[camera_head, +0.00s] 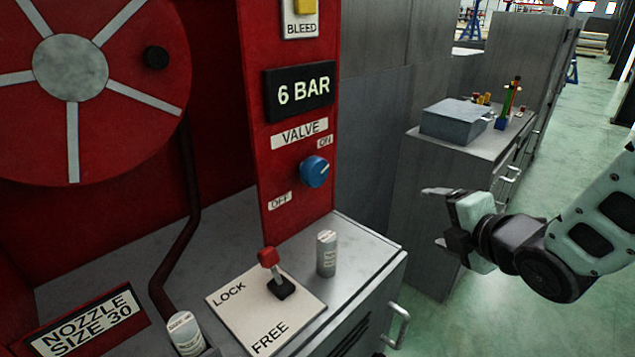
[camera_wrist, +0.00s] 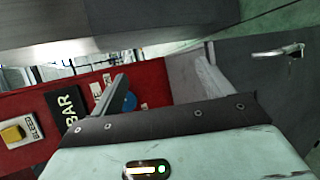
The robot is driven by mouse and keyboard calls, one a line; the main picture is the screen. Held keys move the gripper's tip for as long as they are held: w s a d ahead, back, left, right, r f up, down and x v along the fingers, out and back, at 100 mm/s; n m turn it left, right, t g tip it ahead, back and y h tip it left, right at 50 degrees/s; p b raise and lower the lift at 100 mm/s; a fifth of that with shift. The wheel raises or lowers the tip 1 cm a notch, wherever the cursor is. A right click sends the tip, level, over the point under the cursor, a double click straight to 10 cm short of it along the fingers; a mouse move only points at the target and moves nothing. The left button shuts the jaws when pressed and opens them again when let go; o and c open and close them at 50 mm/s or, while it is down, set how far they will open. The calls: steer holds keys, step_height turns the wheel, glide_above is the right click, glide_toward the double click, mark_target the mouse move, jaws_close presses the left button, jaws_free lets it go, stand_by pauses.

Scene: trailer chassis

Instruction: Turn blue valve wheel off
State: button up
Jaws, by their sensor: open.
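The blue valve wheel (camera_head: 314,171) is a small round knob on the red panel (camera_head: 285,110) in the head view. A white line on it points toward the upper right, at the ON label (camera_head: 324,142). The OFF label (camera_head: 280,201) is at its lower left, and the VALVE label (camera_head: 299,133) is above. In the wrist view the wheel (camera_wrist: 129,102) is partly hidden behind one finger. My gripper (camera_head: 436,217) is open and empty, to the right of the wheel and apart from it, with its fingers toward the panel side.
A 6 BAR display (camera_head: 300,91) and a yellow bleed button (camera_head: 306,6) are above the valve. Below stand a red-topped lever (camera_head: 269,258) on a LOCK/FREE plate and a grey cylinder (camera_head: 326,253). A cabinet with a grey box (camera_head: 456,120) stands behind my gripper.

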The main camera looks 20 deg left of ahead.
steer(key=a+n+y+b, duration=0.2)
steer(key=a+n+y, duration=0.2)
steer(key=n, duration=0.5)
steer(key=n+g+y, duration=0.3)
steer(key=n+y, duration=0.2)
steer(key=n, duration=0.5)
glide_toward(320, 173)
steer(key=p+x, duration=0.3)
steer(key=x, duration=0.8)
steer(key=c, duration=1)
